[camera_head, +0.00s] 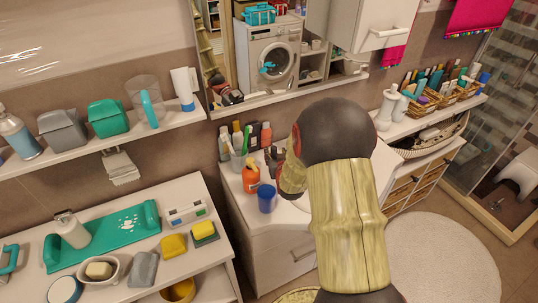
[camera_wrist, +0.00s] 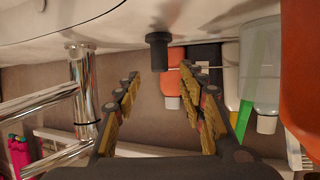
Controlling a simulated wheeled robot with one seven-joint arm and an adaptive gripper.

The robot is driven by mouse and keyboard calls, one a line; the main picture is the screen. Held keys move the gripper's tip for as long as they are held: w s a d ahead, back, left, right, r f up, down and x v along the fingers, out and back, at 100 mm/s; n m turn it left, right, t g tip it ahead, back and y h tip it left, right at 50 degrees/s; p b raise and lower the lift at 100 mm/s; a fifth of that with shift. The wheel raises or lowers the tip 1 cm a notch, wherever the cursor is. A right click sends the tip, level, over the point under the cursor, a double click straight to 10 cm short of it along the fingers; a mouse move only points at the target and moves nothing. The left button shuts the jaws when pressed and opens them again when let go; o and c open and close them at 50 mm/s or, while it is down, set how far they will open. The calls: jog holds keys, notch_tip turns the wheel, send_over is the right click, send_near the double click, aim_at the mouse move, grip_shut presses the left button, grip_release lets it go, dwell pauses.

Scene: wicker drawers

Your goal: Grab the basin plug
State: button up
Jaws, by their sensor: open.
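The likely basin plug (camera_wrist: 157,52), a small dark piece with a wider head and narrower body, shows at the top middle of the wrist view against the white basin surface (camera_wrist: 215,20). My gripper (camera_wrist: 160,85) is open, with its two fingers spread to the left and right of the plug's line. The plug shows in the gap ahead of the fingertips, and I see no contact. In the head view my gripper (camera_head: 274,158) is over the washstand, mostly hidden by my arm. The plug is hidden in that view.
A chrome faucet (camera_wrist: 85,95) stands left of the fingers in the wrist view. Bottles, including an orange one (camera_head: 251,179), and a blue cup (camera_head: 267,200) stand on the washstand left of my arm. A mirror (camera_head: 265,50) and shelf (camera_head: 100,135) are behind.

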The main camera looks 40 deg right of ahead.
aim_at(274, 149)
jog(key=b+x, duration=0.1)
jog(key=x, duration=0.4)
jog(key=shift+w+d+f+b, duration=0.2)
jog(key=shift+w+b, duration=0.1)
jog(key=shift+b, duration=0.05)
jog(key=shift+c, duration=1.4)
jog(key=c, duration=0.7)
grip_shut()
